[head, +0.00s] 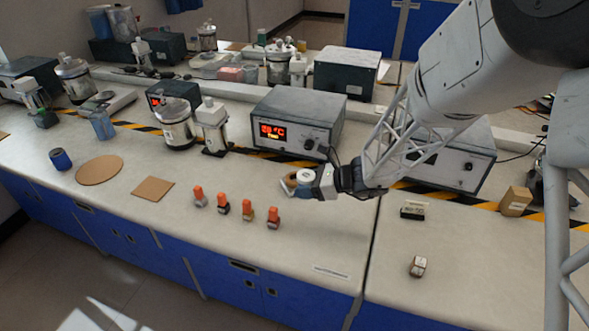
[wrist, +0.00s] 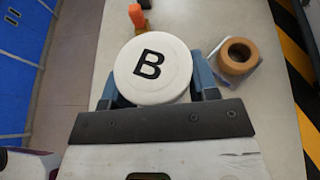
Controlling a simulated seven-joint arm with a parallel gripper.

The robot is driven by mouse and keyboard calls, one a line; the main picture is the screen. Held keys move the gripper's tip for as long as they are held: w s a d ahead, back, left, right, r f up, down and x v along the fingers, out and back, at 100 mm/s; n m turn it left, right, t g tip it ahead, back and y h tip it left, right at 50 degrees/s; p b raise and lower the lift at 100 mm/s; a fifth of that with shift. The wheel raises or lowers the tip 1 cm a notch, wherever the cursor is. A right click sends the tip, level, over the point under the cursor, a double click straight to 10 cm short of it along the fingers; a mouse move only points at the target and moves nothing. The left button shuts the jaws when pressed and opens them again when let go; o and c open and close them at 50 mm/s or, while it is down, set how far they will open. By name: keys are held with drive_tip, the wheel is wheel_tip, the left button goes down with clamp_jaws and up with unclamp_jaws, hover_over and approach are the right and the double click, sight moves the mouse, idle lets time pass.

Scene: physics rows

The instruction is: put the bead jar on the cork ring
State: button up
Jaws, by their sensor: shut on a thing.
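My gripper (wrist: 157,82) is shut on a jar with a round white lid (wrist: 150,68) marked with a black B. Its blue fingers sit on either side of the jar, whose body is mostly hidden under the lid. In the head view the gripper (head: 312,184) holds the jar (head: 305,175) over the bench in front of the lit display box. A tan ring (wrist: 237,57) with an open middle, which looks like the cork ring, lies on a small grey-blue base to the right of the jar in the wrist view, apart from it. I cannot tell the jar's height above the bench.
Several orange-capped bottles (head: 247,211) stand in a row left of the gripper. A cork square (head: 152,189) and round cork mat (head: 99,170) lie further left. The display box (head: 296,120) stands behind. The front bench right of the bottles is mostly clear.

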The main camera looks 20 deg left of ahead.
drive_tip(key=w+a+f, duration=0.1)
drive_tip(key=w+a, duration=0.5)
drive_tip(key=w, duration=0.4)
drive_tip(key=shift+w+a, duration=0.35)
drive_tip(key=shift+a, duration=0.05)
drive_tip(key=shift+w+a+f, duration=0.1)
drive_tip(key=shift+w+a+f, duration=0.1)
drive_tip(key=shift+w+f, duration=0.05)
drive_tip(key=shift+f, duration=0.75)
drive_tip(key=shift+w+a+f, duration=0.1)
drive_tip(key=shift+f, duration=0.75)
drive_tip(key=shift+f, duration=0.15)
drive_tip(key=o, duration=1)
drive_tip(key=v, duration=1.2)
drive_tip(key=shift+d, duration=0.1)
